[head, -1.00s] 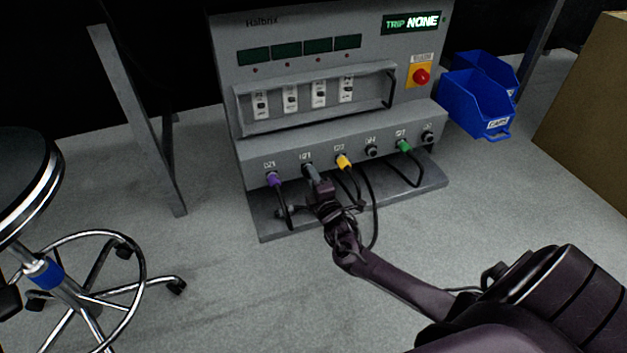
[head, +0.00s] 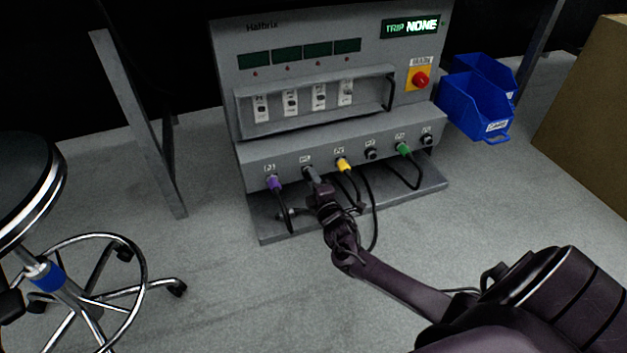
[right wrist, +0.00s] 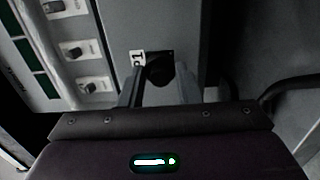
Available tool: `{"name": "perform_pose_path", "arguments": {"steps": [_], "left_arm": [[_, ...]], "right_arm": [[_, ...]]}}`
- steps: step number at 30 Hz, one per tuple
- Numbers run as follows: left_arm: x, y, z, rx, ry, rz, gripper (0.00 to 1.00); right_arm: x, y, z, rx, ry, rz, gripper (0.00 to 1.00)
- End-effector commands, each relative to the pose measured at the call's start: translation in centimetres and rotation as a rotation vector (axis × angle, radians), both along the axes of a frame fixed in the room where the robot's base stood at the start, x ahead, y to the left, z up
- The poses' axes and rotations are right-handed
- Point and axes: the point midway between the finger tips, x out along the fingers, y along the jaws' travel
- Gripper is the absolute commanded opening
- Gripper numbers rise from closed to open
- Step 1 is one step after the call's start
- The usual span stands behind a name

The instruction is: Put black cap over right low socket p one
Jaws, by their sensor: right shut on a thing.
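My right gripper (head: 314,181) is at the second socket from the left on the grey unit's lower front ledge. In the right wrist view the gripper (right wrist: 158,88) has its two grey fingers on either side of a dark round thing, apparently the black cap (right wrist: 159,69). It is against or just in front of the panel, beside a white label (right wrist: 136,58) that seems to read P1. The socket is hidden behind it, so I cannot tell how far the cap sits over it. My left gripper is out of view.
A purple plug (head: 274,183) is left of my gripper; a yellow plug (head: 344,164) is close on its right, with hanging cables. A green plug (head: 404,149) is further right. Blue bins (head: 476,108) stand right of the unit. A stool (head: 40,270) is at left.

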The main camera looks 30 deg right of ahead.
Motion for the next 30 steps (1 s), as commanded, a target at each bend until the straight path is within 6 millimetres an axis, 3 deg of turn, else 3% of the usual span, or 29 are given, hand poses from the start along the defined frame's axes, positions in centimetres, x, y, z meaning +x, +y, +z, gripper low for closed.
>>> {"name": "perform_pose_path", "arguments": {"steps": [30], "left_arm": [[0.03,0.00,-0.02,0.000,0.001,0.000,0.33]], "right_arm": [[0.61,-0.10,0.00,0.000,0.000,0.000,0.06]]}}
